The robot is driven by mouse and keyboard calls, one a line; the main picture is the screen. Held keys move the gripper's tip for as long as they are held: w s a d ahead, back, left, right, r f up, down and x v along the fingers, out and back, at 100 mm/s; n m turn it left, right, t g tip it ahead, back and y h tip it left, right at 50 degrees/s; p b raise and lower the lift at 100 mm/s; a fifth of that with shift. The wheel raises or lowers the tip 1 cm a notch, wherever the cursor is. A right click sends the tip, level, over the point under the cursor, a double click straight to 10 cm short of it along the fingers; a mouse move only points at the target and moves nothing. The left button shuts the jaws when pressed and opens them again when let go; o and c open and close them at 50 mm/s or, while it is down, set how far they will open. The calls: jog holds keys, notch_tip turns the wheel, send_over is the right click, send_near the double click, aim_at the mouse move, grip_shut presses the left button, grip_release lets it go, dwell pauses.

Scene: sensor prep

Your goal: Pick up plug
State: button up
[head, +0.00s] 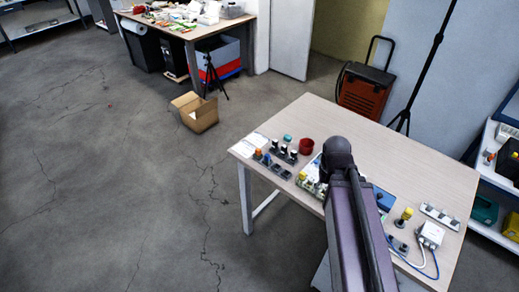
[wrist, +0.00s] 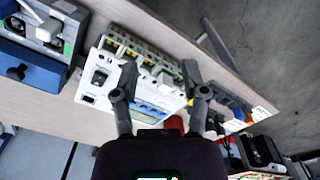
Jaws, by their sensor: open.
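My gripper (wrist: 160,80) is open in the wrist view, with its two dark fingers apart. A white device (wrist: 135,75) with yellow terminals and blue sockets lies beyond and between the fingers. A small yellow piece (wrist: 202,92) shows beside the right finger; I cannot tell whether it is the plug. In the head view my arm hides the gripper and part of the tabletop. A yellow-topped piece (head: 404,215) and a white box with cables (head: 430,235) are right of my arm. Neither can be clearly identified as the plug.
The wooden table (head: 345,118) also holds a red cup (head: 306,146), several small knobbed blocks and a row of sockets (head: 440,216). A blue instrument (wrist: 35,62) is left in the wrist view. A cardboard box (head: 197,112) stands on the open floor.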

jog(key=shift+o, duration=0.6)
jog(key=w+a+r+n+p, duration=0.2)
jog(key=w+a+n, duration=0.3)
jog(key=w+a, duration=0.5)
jog(key=w+a+r+n+y+p, duration=0.1)
jog(key=w+a+n, duration=0.4)
jog(key=w+a, duration=0.6)
jog(key=w+r+p, duration=0.1)
jog(key=w, duration=0.3)
jog(key=shift+a+r+n+t, duration=0.2)
jog(key=shift+n+t, duration=0.1)
jog(key=shift+t, duration=0.1)
jog(key=shift+f, duration=0.15)
jog(key=b, duration=0.8)
send_over(258, 153)
jog(key=w+d, duration=0.1)
notch_tip(258, 153, down, 8)
jog(key=shift+f, duration=0.1)
